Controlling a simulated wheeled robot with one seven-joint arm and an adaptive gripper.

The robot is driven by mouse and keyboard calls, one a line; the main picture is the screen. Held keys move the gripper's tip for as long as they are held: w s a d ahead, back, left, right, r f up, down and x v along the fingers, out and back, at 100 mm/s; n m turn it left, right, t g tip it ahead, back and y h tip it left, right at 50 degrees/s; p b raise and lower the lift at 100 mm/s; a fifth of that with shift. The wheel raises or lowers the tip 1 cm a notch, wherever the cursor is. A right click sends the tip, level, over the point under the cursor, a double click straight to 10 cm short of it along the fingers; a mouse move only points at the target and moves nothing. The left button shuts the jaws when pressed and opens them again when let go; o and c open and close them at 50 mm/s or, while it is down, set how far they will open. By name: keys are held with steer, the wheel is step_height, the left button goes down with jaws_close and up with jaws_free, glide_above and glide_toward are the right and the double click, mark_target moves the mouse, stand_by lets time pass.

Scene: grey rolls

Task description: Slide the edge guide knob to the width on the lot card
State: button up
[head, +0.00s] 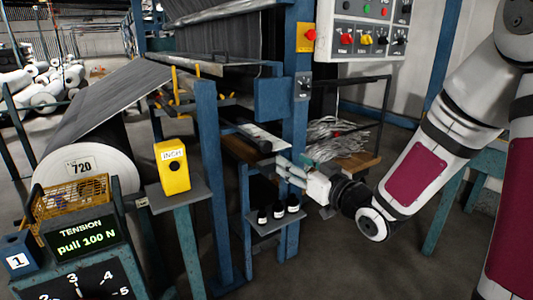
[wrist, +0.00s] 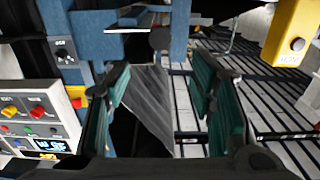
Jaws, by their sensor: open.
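The lot card (head: 82,166) is a white label on the end of the big roll at left, and it reads 720. My gripper (head: 283,170) is at the middle of the head view, near the blue frame, pointing left. In the wrist view my gripper (wrist: 160,82) shows two teal fingers spread apart with nothing held between them. A dark rounded piece (wrist: 159,38) shows beyond the fingertips; I cannot tell if it is the edge guide knob. No width scale is readable.
A yellow INCH box (head: 172,167) stands on a post to the left. A small shelf (head: 276,222) with several dark bottles is just below my gripper. A control panel (head: 368,27) hangs above. Blue uprights (head: 207,180) crowd the space left of my gripper.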

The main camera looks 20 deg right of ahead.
mark_target(268, 146)
steer(key=b+x, duration=0.3)
steer(key=x, duration=1)
steer(key=shift+w+a, duration=0.1)
steer(key=shift+w, duration=0.05)
